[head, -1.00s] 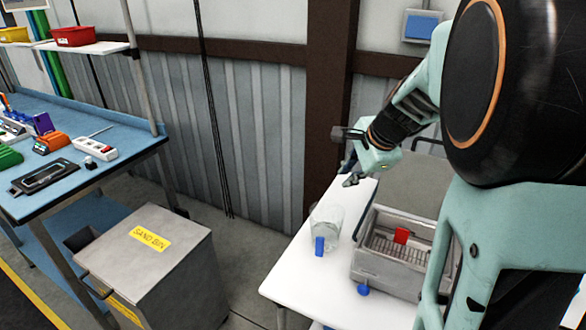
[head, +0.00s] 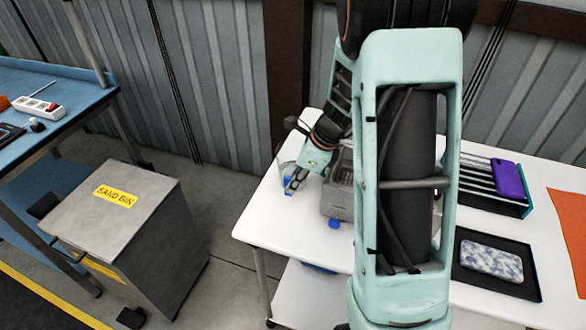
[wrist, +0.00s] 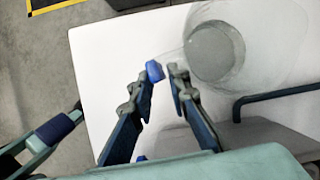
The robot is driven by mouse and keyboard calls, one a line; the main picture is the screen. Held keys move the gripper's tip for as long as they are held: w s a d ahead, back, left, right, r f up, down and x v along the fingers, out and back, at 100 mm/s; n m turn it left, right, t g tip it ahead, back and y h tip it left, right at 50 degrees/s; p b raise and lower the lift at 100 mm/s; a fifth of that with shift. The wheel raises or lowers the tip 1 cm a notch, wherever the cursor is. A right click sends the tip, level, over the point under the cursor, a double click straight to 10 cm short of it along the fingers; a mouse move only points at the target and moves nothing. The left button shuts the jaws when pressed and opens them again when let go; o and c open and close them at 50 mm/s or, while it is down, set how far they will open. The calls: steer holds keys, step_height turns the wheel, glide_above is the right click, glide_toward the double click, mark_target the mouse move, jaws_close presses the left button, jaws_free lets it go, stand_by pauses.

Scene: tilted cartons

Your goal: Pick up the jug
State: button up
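The jug is clear, with a blue handle, and stands upright on the white table (head: 262,222). In the wrist view its round glass body (wrist: 216,50) is at the upper right, and its blue handle (wrist: 154,71) points left. My gripper (wrist: 161,74) is open, with the handle showing between its fingertips, closer to the left one. I cannot tell whether either finger touches it. In the head view my gripper (head: 291,188) is at the jug (head: 286,170) and hides much of it.
A grey box (head: 338,200) stands right beside the jug, partly hidden by my arm; its dark bar (wrist: 285,96) lies close to the jug. A black tray (head: 522,285) and a purple item (head: 509,180) are further right. The sand bin (head: 125,225) stands left on the floor.

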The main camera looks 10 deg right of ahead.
steer(key=x, duration=0.4)
steer(key=shift+a+f, duration=0.1)
steer(key=shift+f, duration=0.05)
steer(key=shift+c, duration=0.4)
jaws_close()
